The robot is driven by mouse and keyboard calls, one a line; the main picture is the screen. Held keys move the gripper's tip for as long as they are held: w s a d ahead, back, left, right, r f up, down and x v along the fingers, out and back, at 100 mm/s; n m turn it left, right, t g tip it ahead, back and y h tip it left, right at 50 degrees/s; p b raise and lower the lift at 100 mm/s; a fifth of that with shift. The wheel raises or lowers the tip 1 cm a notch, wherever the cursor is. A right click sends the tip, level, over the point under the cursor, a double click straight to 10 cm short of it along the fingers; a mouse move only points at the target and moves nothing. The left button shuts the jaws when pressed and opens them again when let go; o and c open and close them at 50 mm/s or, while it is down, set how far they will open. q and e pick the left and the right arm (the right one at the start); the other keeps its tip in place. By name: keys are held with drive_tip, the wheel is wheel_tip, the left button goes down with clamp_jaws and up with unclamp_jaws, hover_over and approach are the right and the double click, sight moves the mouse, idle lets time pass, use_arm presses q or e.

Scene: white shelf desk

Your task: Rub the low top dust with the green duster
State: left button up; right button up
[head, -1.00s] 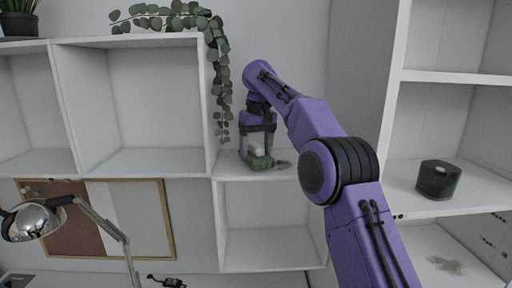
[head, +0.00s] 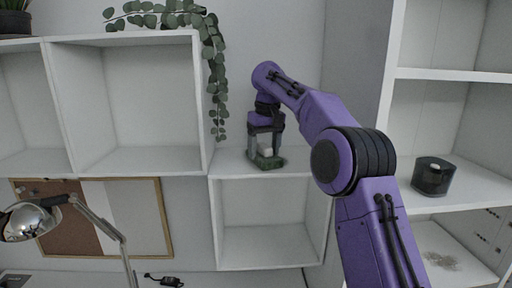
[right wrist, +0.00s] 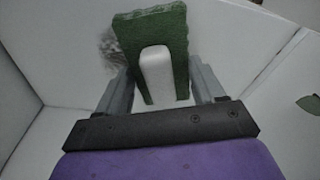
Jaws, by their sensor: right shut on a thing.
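The green duster (head: 268,162) is a green pad with a white grip; it also shows in the right wrist view (right wrist: 172,28), with its white grip between my fingers. My right gripper (head: 267,150) is shut on the duster and holds it at the low top (head: 232,164), the white top of the lower cubby. The pad looks to be on or very close to that surface. Grey dust (right wrist: 109,48) shows just left of the pad in the right wrist view. In the head view the pad and gripper hide most of that spot. My left gripper is not in view.
A trailing plant (head: 215,75) hangs beside the low top. A white shelf unit (head: 450,76) stands at the right, with a dark round container (head: 433,177) and another dust patch (head: 440,260). A desk lamp (head: 32,220) stands at the lower left.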

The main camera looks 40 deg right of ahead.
drive_tip(key=shift+s+d+f, duration=0.2)
drive_tip(key=shift+s+d, duration=0.9)
drive_tip(key=shift+d, duration=0.2)
drive_tip(key=shift+s+d, duration=1.25)
drive_tip(key=shift+d, duration=0.15)
drive_tip(key=shift+w+a+f, duration=0.1)
drive_tip(key=shift+w+a, duration=0.6)
drive_tip(key=shift+a, duration=0.2)
drive_tip(key=shift+w+a, duration=0.65)
drive_tip(key=shift+a, duration=0.2)
drive_tip(key=shift+w+a, duration=2.2)
drive_tip(key=shift+a, duration=0.05)
drive_tip(key=shift+s+d, duration=1.8)
drive_tip(key=shift+d, duration=0.3)
drive_tip(key=shift+s+d, duration=1.75)
drive_tip(key=shift+d, duration=0.3)
drive_tip(key=shift+w+a, duration=1.2)
drive_tip(key=shift+a, duration=0.2)
drive_tip(key=shift+w+a, duration=1.15)
drive_tip(key=shift+a, duration=0.25)
drive_tip(key=shift+w+a, duration=1.2)
drive_tip(key=shift+a, duration=0.2)
drive_tip(key=shift+r, duration=1.65)
drive_tip(key=shift+d, duration=0.1)
